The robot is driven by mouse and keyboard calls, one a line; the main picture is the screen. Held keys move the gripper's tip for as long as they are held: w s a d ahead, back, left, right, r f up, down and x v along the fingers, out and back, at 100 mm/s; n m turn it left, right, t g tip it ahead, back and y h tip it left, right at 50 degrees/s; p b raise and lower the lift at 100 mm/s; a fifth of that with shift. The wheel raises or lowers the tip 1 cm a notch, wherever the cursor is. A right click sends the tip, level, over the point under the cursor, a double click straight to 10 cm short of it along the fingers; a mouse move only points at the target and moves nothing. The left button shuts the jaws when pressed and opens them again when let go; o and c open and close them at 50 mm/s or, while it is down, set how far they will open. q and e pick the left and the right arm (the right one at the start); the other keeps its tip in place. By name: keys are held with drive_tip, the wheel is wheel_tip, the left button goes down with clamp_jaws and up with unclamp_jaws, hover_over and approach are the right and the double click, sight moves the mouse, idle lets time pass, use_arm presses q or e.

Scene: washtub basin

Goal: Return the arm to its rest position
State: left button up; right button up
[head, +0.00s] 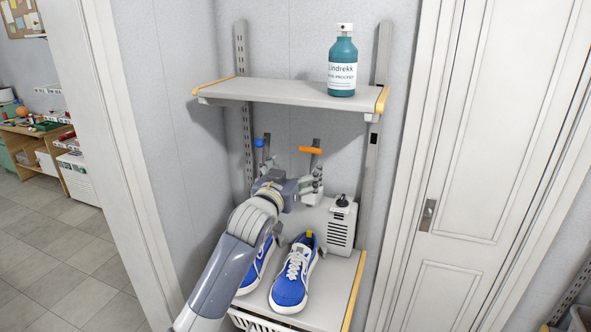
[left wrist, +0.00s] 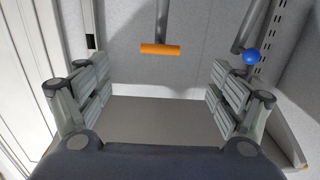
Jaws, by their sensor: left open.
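My left arm (head: 233,255) reaches up from the bottom of the head view into the shelf unit. My left gripper (head: 293,173) is between the upper and lower shelves, in front of the back wall. It is open; the left wrist view shows its fingers (left wrist: 160,93) wide apart with nothing between them. An orange handle (head: 311,150) and a blue-knobbed lever (head: 259,143) are on the wall just beyond it. The orange handle (left wrist: 160,49) and blue knob (left wrist: 251,56) also show past the fingers in the left wrist view. My right gripper is not in view.
A teal spray bottle (head: 342,69) stands on the upper shelf (head: 270,89). Blue shoes (head: 292,280) and a white vented box (head: 341,228) stand on the lower shelf (head: 333,293), close below the gripper. A white door (head: 460,160) is at right; open floor (head: 50,240) is at left.

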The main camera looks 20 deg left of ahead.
use_arm(q)
drive_tip(key=s+d+f+g, duration=0.1)
drive_tip(key=s+f+g, duration=0.3)
drive_tip(key=s+f, duration=0.75)
drive_tip(key=s+d+f+g, duration=0.1)
drive_tip(key=s+f+g, duration=0.2)
drive_tip(key=s+f, duration=0.8)
drive_tip(key=s+f+m+g, duration=0.1)
drive_tip(key=s+f+g, duration=0.4)
drive_tip(key=s, duration=0.7)
drive_tip(key=s+f+m+g, duration=0.1)
drive_tip(key=s+f+g, duration=0.2)
drive_tip(key=s+f, duration=0.65)
drive_tip(key=s+f+b, duration=0.2)
drive_tip(key=f, duration=1.1)
drive_tip(key=s+f+b, duration=0.2)
drive_tip(key=f, duration=1.1)
drive_tip(key=s+a+f+g+b, duration=0.2)
drive_tip(key=s+f+b, duration=0.1)
drive_tip(key=s+f, duration=1.4)
wheel_tip(320, 180, down, 4)
drive_tip(key=shift+a+r+y, duration=0.1)
drive_tip(key=shift+a+y, duration=0.15)
drive_tip(key=shift+y, duration=0.05)
